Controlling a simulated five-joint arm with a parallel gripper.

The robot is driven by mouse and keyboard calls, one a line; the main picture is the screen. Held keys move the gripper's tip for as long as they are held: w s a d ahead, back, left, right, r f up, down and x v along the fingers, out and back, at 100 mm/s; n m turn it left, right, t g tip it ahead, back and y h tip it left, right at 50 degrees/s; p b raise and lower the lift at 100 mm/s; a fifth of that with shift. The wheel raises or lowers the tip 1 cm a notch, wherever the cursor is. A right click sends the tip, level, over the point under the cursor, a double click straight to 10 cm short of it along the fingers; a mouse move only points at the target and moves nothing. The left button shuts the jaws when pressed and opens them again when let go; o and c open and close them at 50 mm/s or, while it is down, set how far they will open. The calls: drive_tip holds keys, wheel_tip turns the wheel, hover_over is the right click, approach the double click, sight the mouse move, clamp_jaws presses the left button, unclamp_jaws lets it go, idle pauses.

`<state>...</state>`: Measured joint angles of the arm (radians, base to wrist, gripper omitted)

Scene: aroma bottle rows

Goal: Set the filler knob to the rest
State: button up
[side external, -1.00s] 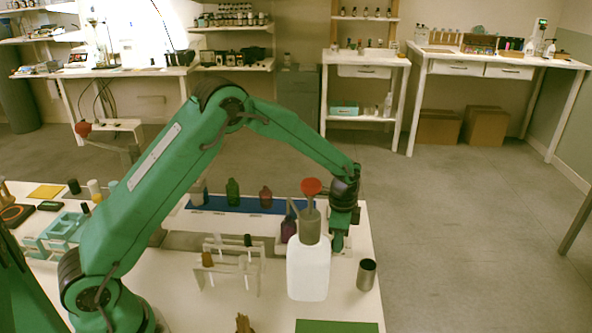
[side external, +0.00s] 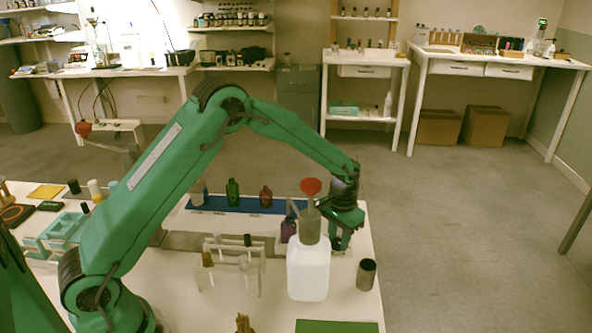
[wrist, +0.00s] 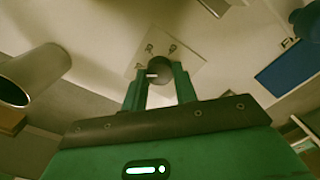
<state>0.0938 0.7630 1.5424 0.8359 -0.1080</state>
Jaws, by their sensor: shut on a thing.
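The filler knob (wrist: 160,68) is a dark round knob with a short white mark on its face. It sits on a pale square plate (wrist: 188,62) in the wrist view. The plate has small dark marks beyond the knob. My gripper (wrist: 159,82) is shut on the knob, one green finger on each side. In the side external view my gripper (side external: 339,242) points down at the table behind the white jug (side external: 308,268). The knob is hard to make out there, and the jug and fingers hide most of the plate.
A metal cup (side external: 366,275) stands to the right. A purple bottle (side external: 288,230) is close on the left. A blue strip (side external: 250,206) with bottles lies behind, and a test-tube rack (side external: 232,265) stands left.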

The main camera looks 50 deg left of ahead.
sight(337, 241)
drive_tip(key=n, duration=0.5)
drive_tip(key=shift+r+n, duration=0.15)
drive_tip(key=shift+n, duration=0.15)
drive_tip(key=n, duration=0.5)
drive_tip(key=shift+s+a, duration=0.1)
drive_tip(key=shift+n, duration=0.3)
drive_tip(key=o, duration=1)
drive_tip(key=shift+c, duration=0.2)
drive_tip(key=shift+r, duration=3.8)
